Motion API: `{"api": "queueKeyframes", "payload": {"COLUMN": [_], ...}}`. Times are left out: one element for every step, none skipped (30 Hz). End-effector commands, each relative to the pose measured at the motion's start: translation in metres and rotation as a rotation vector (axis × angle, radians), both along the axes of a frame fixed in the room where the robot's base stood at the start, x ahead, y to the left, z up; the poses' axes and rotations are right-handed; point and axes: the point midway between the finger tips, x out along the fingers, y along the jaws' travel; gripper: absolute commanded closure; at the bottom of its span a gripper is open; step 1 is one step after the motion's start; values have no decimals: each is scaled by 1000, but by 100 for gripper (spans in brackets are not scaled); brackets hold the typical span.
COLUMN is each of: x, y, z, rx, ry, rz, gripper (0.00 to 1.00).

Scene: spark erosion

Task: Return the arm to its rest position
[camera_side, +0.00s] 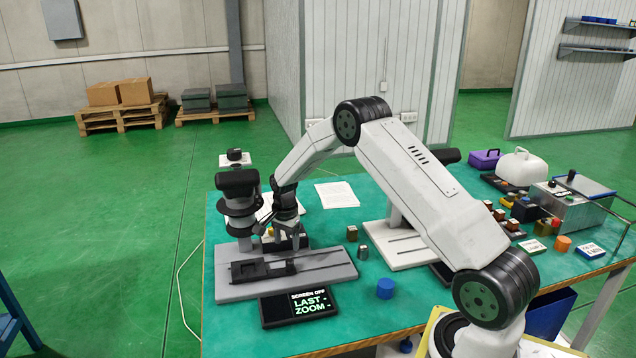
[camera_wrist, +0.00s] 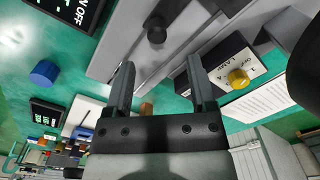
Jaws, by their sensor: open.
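My gripper (camera_side: 287,238) hangs low over the left part of the green table, at the end of my bent arm. It is beside a dark upright instrument (camera_side: 238,190) and above the grey base plate (camera_side: 335,268). In the wrist view my gripper (camera_wrist: 158,78) has its two fingers wide apart, with no object held between them. Beyond the fingers are the grey plate (camera_wrist: 118,45) and a dark knob (camera_wrist: 156,30).
A display (camera_side: 300,306) reading "SCREEN OFF LAST ZOOM" lies before the plate. A blue cylinder (camera_side: 385,288) and small blocks (camera_side: 352,233) stand on the table. The right side (camera_side: 565,205) is crowded with equipment.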

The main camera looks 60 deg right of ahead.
Motion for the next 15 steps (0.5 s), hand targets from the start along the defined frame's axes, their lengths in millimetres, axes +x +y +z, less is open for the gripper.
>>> {"api": "queueKeyframes", "payload": {"x": [0, 0, 0, 0, 0, 0, 0, 0, 0, 0, 0, -1, -1, -2, -2], "y": [0, 0, 0, 0, 0, 0, 0, 0, 0, 0, 1, 2, 3, 5, 8], "z": [1, 1, 1, 1, 1, 1, 1, 1, 1, 1, 1, 2, 3, 4, 6], "rx": [0, 0, 0, 0, 0, 0, 0, 0, 0, 0, 0, 0, 0, 1, 0], "ry": [0, 0, 1, 1, 1, 1, 1, 1, 0, 0, 0, -1, -1, -2, -4], "rz": [0, 0, 0, 0, 0, 0, 0, 0, 1, 2, 5, 12, 18, 27, 43], "gripper": [28, 28, 28, 28, 28, 28, 28, 28, 28, 28, 28, 28, 28, 28, 28]}}
